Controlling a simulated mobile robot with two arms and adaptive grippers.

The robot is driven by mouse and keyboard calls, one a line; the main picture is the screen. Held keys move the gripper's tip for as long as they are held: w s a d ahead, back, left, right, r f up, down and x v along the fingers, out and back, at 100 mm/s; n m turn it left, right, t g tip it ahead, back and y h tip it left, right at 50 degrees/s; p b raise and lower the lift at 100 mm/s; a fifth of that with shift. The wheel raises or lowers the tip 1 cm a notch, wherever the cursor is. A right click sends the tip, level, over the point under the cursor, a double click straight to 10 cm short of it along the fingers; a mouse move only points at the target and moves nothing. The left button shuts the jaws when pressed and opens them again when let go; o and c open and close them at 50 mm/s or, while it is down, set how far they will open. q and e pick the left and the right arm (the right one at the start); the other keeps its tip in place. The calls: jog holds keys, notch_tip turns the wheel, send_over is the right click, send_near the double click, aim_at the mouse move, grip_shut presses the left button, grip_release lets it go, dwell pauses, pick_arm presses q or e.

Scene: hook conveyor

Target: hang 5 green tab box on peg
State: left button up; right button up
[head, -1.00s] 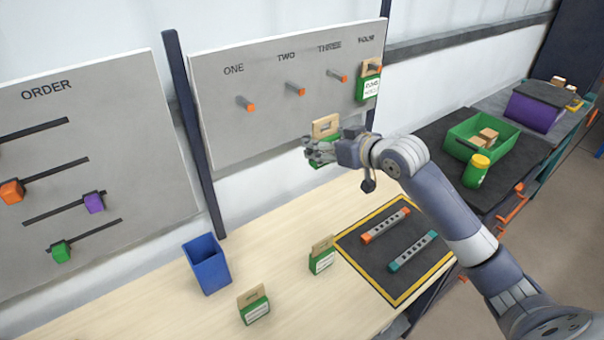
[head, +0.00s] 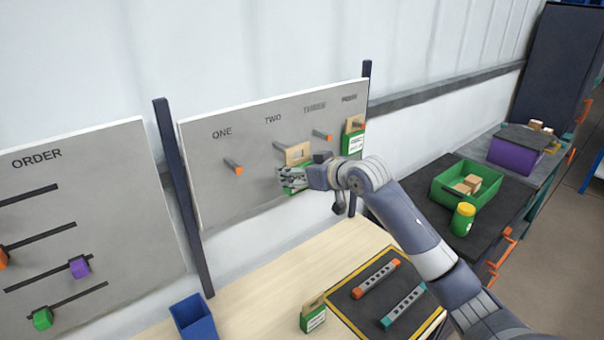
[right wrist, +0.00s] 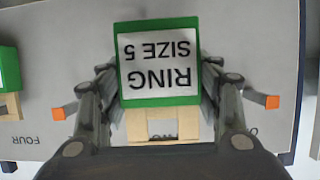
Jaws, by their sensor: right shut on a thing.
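My right gripper (head: 292,178) is shut on a green tab box (right wrist: 159,35) with a wooden holed tab (right wrist: 134,127). Its label reads RING SIZE 5 upside down in the right wrist view. In the head view the tab is in front of the end of peg TWO (head: 279,146), hiding its tip; I cannot tell if the peg is in the hole. Peg ONE (head: 233,167) and peg THREE (head: 322,135) are bare. Another green tab box (head: 353,144) hangs on peg FOUR. One more (head: 313,318) stands on the table. My left gripper is out of view.
A blue bin (head: 194,318) stands on the table (head: 258,287). A dark mat (head: 378,307) with yellow edging holds two bars. The order board (head: 90,215) is at left. A green crate (head: 440,188) and a yellow-lidded jar (head: 463,220) are at right.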

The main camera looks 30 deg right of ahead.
aim_at(275, 163)
jog(key=shift+w+a+f, duration=0.1)
jog(key=shift+w+a, duration=0.15)
jog(key=shift+w, duration=1.15)
jog(key=shift+w+a, duration=0.2)
jog(key=shift+w, duration=1.15)
jog(key=shift+w+f, duration=0.3)
jog(key=shift+w, duration=0.35)
jog(key=shift+a+f, duration=0.1)
jog(key=o, duration=1)
jog(key=shift+o, duration=0.8)
jog(key=shift+w+f, duration=0.15)
jog(key=shift+w, duration=0.15)
jog(key=shift+s, duration=0.15)
jog(key=v, duration=1.1)
jog(key=shift+s, duration=0.4)
